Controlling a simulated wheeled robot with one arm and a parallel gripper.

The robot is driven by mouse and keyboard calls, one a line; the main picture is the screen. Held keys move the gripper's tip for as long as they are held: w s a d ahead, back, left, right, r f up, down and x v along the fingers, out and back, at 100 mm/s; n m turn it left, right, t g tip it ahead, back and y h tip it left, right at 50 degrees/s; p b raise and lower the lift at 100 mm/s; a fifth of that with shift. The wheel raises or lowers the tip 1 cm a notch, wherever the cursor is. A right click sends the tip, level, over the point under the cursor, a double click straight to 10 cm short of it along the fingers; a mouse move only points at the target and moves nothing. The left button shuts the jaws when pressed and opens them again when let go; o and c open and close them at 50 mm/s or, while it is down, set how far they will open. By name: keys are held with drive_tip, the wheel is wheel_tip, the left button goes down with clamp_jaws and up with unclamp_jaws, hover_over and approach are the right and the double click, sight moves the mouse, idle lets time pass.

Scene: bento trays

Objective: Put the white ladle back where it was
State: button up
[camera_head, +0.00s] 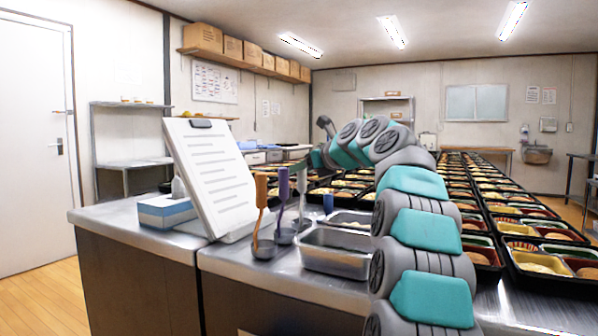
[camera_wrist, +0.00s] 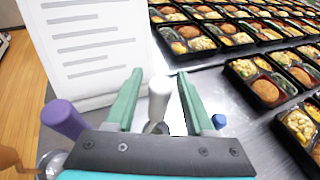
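The white ladle (camera_head: 302,188) stands upright on the steel counter, just right of the purple-handled ladle (camera_head: 283,187). In the wrist view its white handle (camera_wrist: 160,92) rises between the two green fingers of my gripper (camera_wrist: 158,98), with a visible gap on each side. My gripper (camera_head: 300,167) is open around the handle near its top. The lower end of the white ladle is partly hidden in both views. An orange-handled ladle (camera_head: 261,195) stands left of the purple one.
A blue-handled item (camera_head: 328,203) stands to the right, close outside my right finger in the wrist view (camera_wrist: 218,121). A white clipboard (camera_head: 215,175) stands behind and left. Steel pans (camera_head: 335,268) sit in front right. Rows of filled bento trays (camera_head: 545,285) cover the counter at right.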

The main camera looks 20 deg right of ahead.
idle(0.4)
drive_tip(key=v, duration=1.2)
drive_tip(key=shift+p, duration=0.3)
drive_tip(key=shift+r, duration=0.15)
idle(0.4)
